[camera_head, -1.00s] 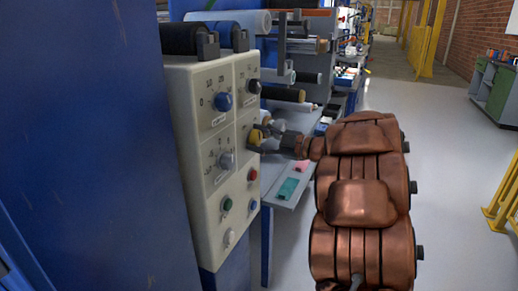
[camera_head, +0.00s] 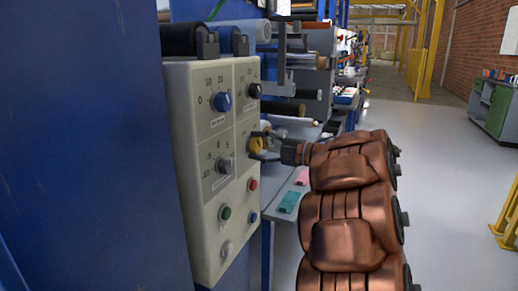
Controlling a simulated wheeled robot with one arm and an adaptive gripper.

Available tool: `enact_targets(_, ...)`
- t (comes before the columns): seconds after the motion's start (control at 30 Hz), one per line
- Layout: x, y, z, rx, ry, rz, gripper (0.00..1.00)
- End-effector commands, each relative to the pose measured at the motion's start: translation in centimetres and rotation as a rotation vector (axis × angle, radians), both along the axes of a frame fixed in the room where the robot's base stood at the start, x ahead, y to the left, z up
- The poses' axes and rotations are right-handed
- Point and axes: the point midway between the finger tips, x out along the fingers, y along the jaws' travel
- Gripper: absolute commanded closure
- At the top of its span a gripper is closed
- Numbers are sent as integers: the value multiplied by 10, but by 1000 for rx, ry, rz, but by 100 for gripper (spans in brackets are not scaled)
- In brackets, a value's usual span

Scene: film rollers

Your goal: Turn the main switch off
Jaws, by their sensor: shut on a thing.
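The cream control panel (camera_head: 205,225) stands at the left with several knobs and buttons.
Red (camera_head: 253,184) and green (camera_head: 225,213) buttons sit lower. Film rollers (camera_head: 287,107) lie behind the panel. A blue cabinet wall (camera_head: 85,150) fills the left.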

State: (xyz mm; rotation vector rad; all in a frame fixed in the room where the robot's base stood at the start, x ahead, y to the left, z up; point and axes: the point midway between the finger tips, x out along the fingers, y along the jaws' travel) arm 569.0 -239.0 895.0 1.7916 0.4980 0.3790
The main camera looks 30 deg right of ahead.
Motion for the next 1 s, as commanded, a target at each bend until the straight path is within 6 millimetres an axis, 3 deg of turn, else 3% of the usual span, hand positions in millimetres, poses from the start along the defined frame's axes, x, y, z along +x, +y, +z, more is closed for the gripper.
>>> enact_targets(0.27,0,0,-2,-2,3,-1,82)
enact_targets(0.3,0,0,-2,-2,3,-1,45)
enact_targets(0.53,0,-1,-1,-1,1,-2,22)
enact_targets(1.0,-9,-6,0,-1,0,-2,22)
